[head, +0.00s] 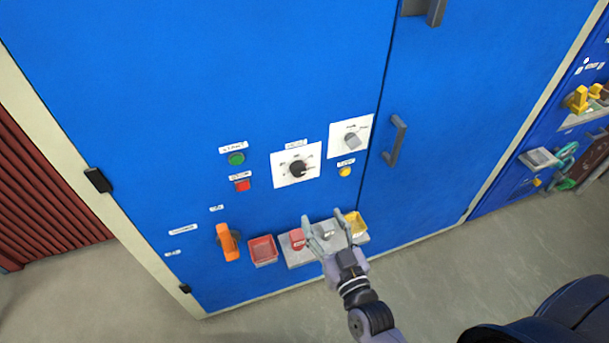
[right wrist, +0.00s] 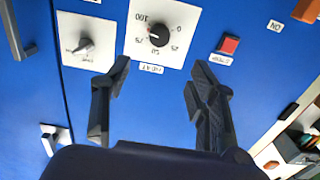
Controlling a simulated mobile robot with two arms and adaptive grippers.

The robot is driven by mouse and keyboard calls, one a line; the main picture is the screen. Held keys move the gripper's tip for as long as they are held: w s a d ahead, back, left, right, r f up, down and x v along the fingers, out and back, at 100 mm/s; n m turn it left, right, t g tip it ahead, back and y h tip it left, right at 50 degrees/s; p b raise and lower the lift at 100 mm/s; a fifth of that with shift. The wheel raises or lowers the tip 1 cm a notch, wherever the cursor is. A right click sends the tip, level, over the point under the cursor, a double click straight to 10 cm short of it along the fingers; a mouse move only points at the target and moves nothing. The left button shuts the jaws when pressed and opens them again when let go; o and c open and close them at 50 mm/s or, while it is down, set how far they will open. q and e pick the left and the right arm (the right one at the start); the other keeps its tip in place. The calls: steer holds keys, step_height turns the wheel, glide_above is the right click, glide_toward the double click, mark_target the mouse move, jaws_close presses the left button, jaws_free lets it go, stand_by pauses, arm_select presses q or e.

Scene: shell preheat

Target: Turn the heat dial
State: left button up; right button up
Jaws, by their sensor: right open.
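The heat dial (head: 297,168) is a round black knob on a white square plate on the blue cabinet front. In the right wrist view the dial (right wrist: 159,33) shows upside down at the top, with numbers around it and a small red mark on the knob. My right gripper (head: 325,222) is open and empty. In the head view it shows below the dial, over the small shelf. In the right wrist view its two fingers (right wrist: 160,75) are spread below the dial, apart from it. My left gripper is not in view.
A grey rotary switch (head: 352,141) is right of the dial. A green button (head: 236,158) and a red button (head: 242,185) are left. An orange handle (head: 228,243), a red tray (head: 263,250) and a grey shelf (head: 299,258) are below. A door handle (head: 395,140) sticks out at right.

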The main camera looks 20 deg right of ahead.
mark_target(300, 173)
steer(key=w+p, duration=0.1)
steer(key=w, duration=0.6)
steer(key=w+p, duration=0.1)
steer(key=w, duration=0.6)
steer(key=shift+w+a, duration=0.2)
steer(key=shift+w, duration=0.2)
steer(key=c, duration=1.2)
steer(key=shift+o, duration=0.2)
steer(key=shift+a+m, duration=0.1)
steer(key=shift+m, duration=2.2)
steer(key=o, duration=1.2)
steer(key=shift+c, duration=0.2)
steer(key=s, duration=1.2)
steer(key=shift+d, duration=0.2)
